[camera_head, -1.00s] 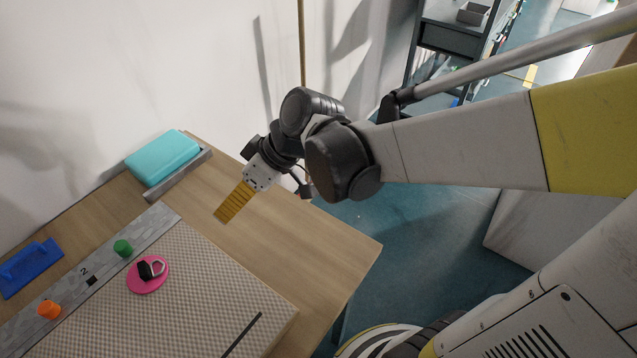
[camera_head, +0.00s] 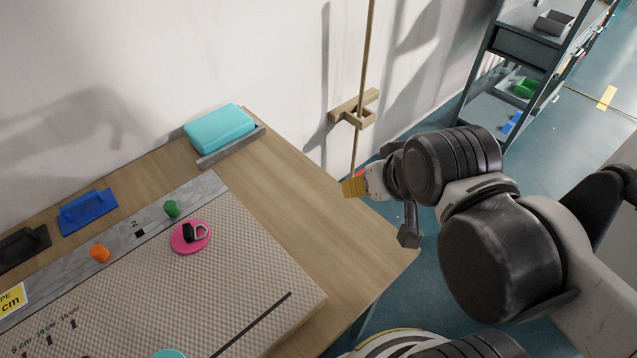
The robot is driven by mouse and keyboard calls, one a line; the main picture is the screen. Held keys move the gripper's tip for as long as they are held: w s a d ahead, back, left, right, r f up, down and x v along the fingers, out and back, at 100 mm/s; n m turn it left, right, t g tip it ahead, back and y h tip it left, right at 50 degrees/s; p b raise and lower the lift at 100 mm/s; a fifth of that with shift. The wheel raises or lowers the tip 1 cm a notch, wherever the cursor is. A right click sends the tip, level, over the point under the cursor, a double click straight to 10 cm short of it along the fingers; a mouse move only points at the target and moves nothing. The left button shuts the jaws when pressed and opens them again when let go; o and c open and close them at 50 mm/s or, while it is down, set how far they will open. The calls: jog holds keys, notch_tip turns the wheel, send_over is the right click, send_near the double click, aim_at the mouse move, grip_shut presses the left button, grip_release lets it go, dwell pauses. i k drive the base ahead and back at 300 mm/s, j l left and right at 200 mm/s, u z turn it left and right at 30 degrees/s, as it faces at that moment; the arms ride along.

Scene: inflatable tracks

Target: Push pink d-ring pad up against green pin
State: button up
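The pink d-ring pad (camera_head: 181,244) is a round pink disc with a black and grey D-ring on top. It lies on the textured beige mat (camera_head: 240,270), close to the grey strip. The green pin (camera_head: 171,208) stands on the grey strip (camera_head: 205,188), just beyond the pad with a small gap between them. My gripper (camera_head: 354,187), with yellow ribbed fingers, is over the right end of the table, well to the right of the pad and apart from it. It is seen small and end-on, so its opening cannot be made out.
An orange pin (camera_head: 99,252) stands on the strip to the left. Blue (camera_head: 88,212) and black (camera_head: 22,247) handled blocks lie behind it. A turquoise case (camera_head: 219,135) sits by the wall. Bare wooden tabletop (camera_head: 300,195) lies between mat and gripper. A wooden wall bracket (camera_head: 354,108) is behind the gripper.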

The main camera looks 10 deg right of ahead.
aim_at(190, 236)
jog(key=u, duration=1.3)
